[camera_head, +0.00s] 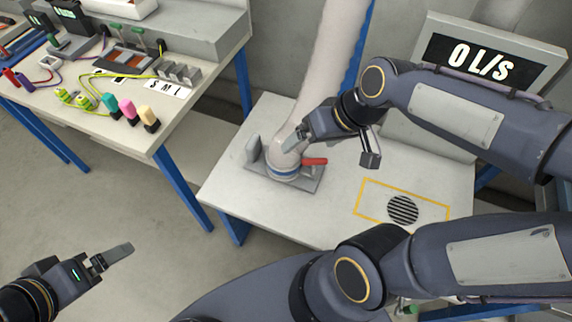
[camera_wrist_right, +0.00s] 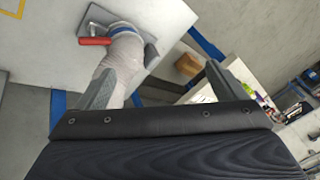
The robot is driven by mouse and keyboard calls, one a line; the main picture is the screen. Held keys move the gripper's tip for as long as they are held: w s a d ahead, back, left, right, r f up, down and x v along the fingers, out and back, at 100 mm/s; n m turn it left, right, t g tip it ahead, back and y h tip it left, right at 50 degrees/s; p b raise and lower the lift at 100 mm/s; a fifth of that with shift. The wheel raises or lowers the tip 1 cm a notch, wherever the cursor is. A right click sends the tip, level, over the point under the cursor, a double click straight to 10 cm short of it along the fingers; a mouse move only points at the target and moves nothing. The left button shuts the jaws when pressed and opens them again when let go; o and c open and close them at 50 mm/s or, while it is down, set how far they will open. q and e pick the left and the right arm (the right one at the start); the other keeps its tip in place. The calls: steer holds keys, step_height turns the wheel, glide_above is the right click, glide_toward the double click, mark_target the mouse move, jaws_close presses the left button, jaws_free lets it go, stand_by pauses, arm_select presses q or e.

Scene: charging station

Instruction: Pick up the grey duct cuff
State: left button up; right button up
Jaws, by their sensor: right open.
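The pale grey duct cuff (camera_head: 283,158) is at the lower end of a ribbed hose (camera_head: 331,60). It stands on a grey plate with a blue ring (camera_head: 283,175) at its base and a red lever (camera_head: 314,161) beside it. My right gripper (camera_head: 300,137) is open close to the cuff and partly covers it in the head view. In the right wrist view the open fingers (camera_wrist_right: 160,85) have the hose (camera_wrist_right: 122,65) beside the left finger; the cuff's end (camera_wrist_right: 122,30) lies beyond. Contact cannot be told. My left gripper (camera_head: 112,258) is low at the left, away from the cuff.
The white table (camera_head: 240,190) has a yellow-framed vent grille (camera_head: 403,210) at right front. A display reading 0 L/s (camera_head: 483,61) stands behind. A bench (camera_head: 125,135) with coloured plugs and wires is at the left, across a floor gap.

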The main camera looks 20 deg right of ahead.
steer(key=shift+o, duration=0.7)
steer(key=w+f+g, duration=0.1)
steer(key=w+f, duration=0.4)
steer(key=w, duration=0.2)
steer(key=shift+w+d+f+n+g+h+b, duration=0.3)
steer(key=shift+d+f+n+b, duration=0.05)
steer(key=shift+d+n, duration=0.05)
steer(key=n+g+h+b, duration=0.1)
steer(key=n+g+h, duration=0.1)
steer(key=n+h, duration=0.1)
glide_above(282, 158)
steer(key=w, duration=0.2)
steer(key=f, duration=1.7)
steer(key=shift+d, duration=0.25)
step_height(282, 158, down, 9)
steer(key=shift+s+d+r, duration=0.15)
steer(key=shift+c, duration=0.4)
steer(key=c, duration=0.7)
